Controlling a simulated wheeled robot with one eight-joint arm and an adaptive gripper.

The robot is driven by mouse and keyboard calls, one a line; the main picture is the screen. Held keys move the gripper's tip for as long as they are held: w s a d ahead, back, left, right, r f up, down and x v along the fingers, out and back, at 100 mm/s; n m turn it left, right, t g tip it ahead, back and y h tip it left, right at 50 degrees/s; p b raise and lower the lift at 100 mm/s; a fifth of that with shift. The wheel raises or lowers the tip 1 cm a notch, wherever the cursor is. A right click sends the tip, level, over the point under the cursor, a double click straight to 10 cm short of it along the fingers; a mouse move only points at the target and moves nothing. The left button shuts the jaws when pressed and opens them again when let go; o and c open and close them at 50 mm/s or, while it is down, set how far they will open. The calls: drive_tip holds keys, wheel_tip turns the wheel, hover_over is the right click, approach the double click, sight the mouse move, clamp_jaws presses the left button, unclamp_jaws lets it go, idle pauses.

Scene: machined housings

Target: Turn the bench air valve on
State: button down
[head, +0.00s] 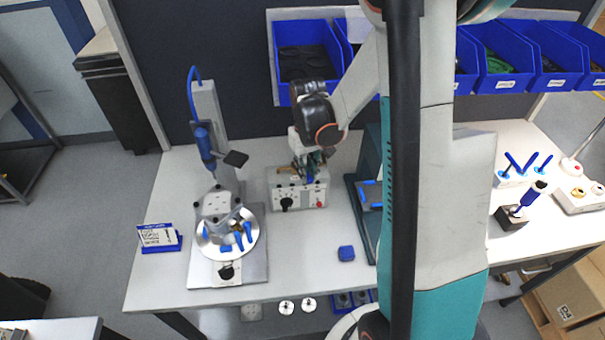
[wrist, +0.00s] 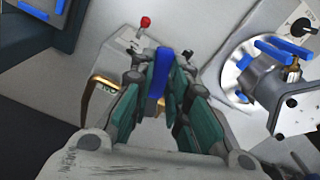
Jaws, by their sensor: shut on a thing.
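The bench air valve's blue handle (wrist: 158,82) stands between the teal fingers of my gripper (wrist: 160,95) in the wrist view. The fingers are closed on it from both sides. A bent brass pipe (wrist: 90,92) shows beside the gripper. In the head view, my gripper (head: 308,170) is low over the back of a grey control box (head: 298,196), with a bit of blue (head: 310,179) at its tips. The valve body is mostly hidden behind the fingers, so the handle's exact angle is hard to tell.
The box front carries a black knob (head: 286,204) and a red knob (head: 320,204). Left of it stands a round fixture (head: 210,247) with a grey housing and blue clamps. A blue-hosed tool (head: 203,140) hangs behind. Blue bins (head: 497,70) line the back.

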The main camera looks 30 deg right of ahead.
drive_tip(key=d+n+b, duration=0.1)
drive_tip(key=n, duration=0.1)
drive_tip(key=d+n+b, duration=0.1)
drive_tip(key=n, duration=0.1)
drive_tip(key=d+n, duration=0.1)
drive_tip(key=n, duration=0.1)
drive_tip(key=shift+w+d+f+b, duration=0.1)
drive_tip(key=shift+w+d+b, duration=0.15)
drive_tip(key=shift+w+b, duration=0.15)
drive_tip(key=n, duration=0.2)
drive_tip(key=w+d+n+b, duration=0.1)
drive_tip(key=shift+d+n, duration=0.25)
drive_tip(key=shift+n, duration=0.15)
drive_tip(key=shift+w+d+n+b, duration=0.25)
drive_tip(key=shift+w+n, duration=0.1)
drive_tip(key=shift+n, duration=0.45)
drive_tip(key=shift+w+d+n+b, duration=0.2)
drive_tip(key=shift+w+n, duration=0.15)
drive_tip(key=shift+n, duration=0.45)
drive_tip(key=c, duration=1.5)
unclamp_jaws()
drive_tip(key=shift+c, duration=0.2)
